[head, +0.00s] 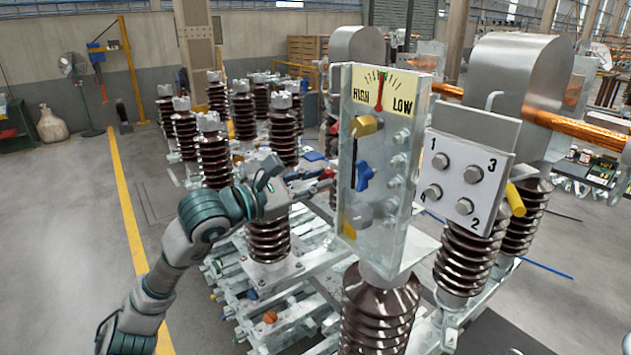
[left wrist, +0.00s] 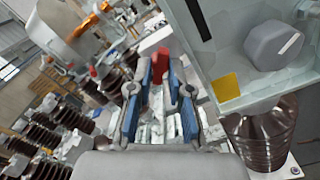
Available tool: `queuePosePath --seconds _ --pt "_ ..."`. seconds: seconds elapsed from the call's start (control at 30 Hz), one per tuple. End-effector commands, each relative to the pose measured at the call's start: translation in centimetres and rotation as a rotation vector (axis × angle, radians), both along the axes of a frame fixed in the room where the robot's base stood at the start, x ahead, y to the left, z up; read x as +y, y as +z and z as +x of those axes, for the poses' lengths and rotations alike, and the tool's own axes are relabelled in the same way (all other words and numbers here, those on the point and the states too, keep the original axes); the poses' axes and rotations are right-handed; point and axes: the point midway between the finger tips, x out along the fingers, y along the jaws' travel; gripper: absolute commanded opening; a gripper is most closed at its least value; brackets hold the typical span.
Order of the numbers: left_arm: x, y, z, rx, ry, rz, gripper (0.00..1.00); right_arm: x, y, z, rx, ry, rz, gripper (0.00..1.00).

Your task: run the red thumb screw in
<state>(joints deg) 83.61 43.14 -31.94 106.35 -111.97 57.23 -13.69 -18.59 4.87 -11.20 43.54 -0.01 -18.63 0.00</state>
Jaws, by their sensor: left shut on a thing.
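The red thumb screw (left wrist: 160,62) shows in the left wrist view as a red piece between the fingertips of my left gripper (left wrist: 161,78). The blue-padded fingers are closed on it from both sides. In the head view my left gripper (head: 308,180) reaches in from the left to the left edge of the clear panel (head: 352,100), and a bit of red (head: 326,174) shows at its tip. The hole or seat of the screw is hidden, so I cannot tell how deep it sits. My right gripper is not in view.
The panel carries a HIGH/LOW dial (head: 384,88), a yellow knob (head: 364,125), a blue knob (head: 364,172) and a grey knob (head: 358,215). A numbered bolt plate (head: 462,178) stands to the right. Brown ribbed insulators (head: 380,310) stand close around.

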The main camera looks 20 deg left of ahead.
Motion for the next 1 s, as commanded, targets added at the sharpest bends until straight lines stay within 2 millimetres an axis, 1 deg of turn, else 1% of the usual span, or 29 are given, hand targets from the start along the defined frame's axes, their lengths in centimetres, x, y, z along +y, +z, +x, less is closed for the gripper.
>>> queuePosePath --seconds 0.03,0.27,0.47,0.87,1.0 --pt "0.0 -0.5 0.1 -0.015 0.0 0.04 0.0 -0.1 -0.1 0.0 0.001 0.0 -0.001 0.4" --pt "0.0 -0.5 0.2 -0.15 -0.002 0.214 0.0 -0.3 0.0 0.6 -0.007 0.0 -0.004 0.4" --pt "0.0 -0.4 0.2 -0.268 -0.003 0.363 0.0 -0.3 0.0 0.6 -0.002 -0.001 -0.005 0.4" --pt "0.0 -0.4 0.2 -0.499 -0.006 0.663 0.0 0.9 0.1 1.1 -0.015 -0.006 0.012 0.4" --pt "-0.1 -0.4 0.2 -0.581 -0.008 0.768 0.0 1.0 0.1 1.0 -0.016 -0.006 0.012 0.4"
